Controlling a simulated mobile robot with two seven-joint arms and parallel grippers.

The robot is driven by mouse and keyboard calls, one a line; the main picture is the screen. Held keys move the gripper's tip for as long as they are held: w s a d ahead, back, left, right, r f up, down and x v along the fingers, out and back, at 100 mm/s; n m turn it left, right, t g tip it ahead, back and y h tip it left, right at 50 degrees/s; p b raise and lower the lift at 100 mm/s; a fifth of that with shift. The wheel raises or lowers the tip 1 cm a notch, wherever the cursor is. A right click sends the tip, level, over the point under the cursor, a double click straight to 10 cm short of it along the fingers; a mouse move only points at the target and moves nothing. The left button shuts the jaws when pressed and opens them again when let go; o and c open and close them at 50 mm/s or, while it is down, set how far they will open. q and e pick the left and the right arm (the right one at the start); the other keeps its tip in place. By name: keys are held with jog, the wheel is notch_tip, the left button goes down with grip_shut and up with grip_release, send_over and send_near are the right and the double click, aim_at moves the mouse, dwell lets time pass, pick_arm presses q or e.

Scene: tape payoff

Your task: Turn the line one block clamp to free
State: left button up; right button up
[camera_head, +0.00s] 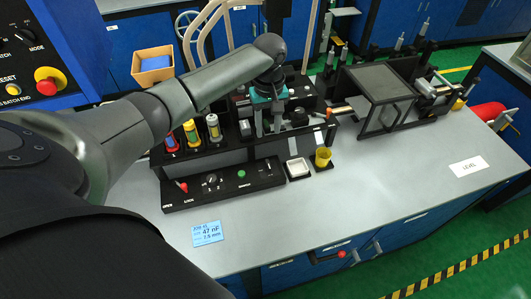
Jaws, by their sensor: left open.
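My left arm reaches in from the left over the bench. My left gripper (267,128) points down, its fingers apart, in front of the black machine in the middle of the bench. No held object shows between the fingers. Small dark parts (299,117) stand just right of the fingers. The line one block clamp is too small or hidden there for me to pick out surely, and I cannot tell its position or whether the gripper touches it. My right gripper is not in view.
A control strip (222,186) with knobs and a green button lies in front of the machine. A dark-topped frame (382,82) stands right.

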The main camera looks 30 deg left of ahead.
pick_arm(q)
send_near(268, 164)
notch_tip(268, 164, down, 9)
jog(key=b, duration=0.2)
jog(key=shift+w+r+b, duration=0.1)
jog(key=shift+r+b, duration=0.05)
jog(key=shift+b, duration=0.15)
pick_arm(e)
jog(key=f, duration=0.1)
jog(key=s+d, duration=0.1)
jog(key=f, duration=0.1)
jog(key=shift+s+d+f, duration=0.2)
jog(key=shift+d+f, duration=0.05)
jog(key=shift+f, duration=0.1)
pick_arm(q)
jog(key=shift+c, duration=1.2)
grip_shut()
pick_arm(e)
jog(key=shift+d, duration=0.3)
